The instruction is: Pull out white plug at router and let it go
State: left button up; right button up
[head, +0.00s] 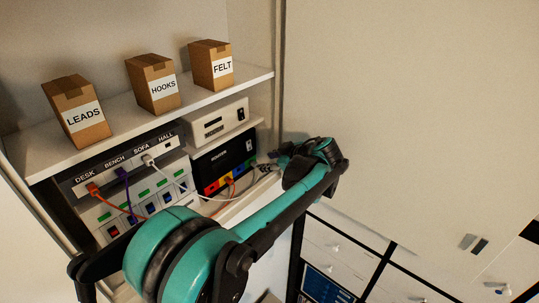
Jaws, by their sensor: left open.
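The black router (224,162) stands on the lower shelf, with a row of coloured ports along its bottom front. The white plug at the router cannot be made out clearly there. My left gripper (268,161) is open just right of the router, reaching in from the right and pointing left. I cannot tell whether its fingers are around the plug. My right gripper is not in view.
An orange plug (230,181) sits in the router. Orange (92,188) and purple (121,172) plugs sit under DESK and BENCH. A beige device (218,122) is above the router. Boxes LEADS (77,112), HOOKS (152,84) and FELT (210,66) stand on the upper shelf.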

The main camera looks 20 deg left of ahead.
aim_at(256, 164)
pick_arm(q)
jog(key=shift+w+a+f, duration=0.1)
jog(key=shift+a+f, duration=0.1)
jog(key=shift+a, duration=0.15)
jog(key=x, duration=0.6)
jog(key=shift+w+a+f+p, duration=0.15)
jog(key=shift+a+f+p, duration=0.1)
jog(key=shift+a+p, duration=0.05)
jog(key=c, duration=0.8)
grip_shut()
jog(key=shift+d+f, duration=0.1)
jog(key=shift+d, duration=0.2)
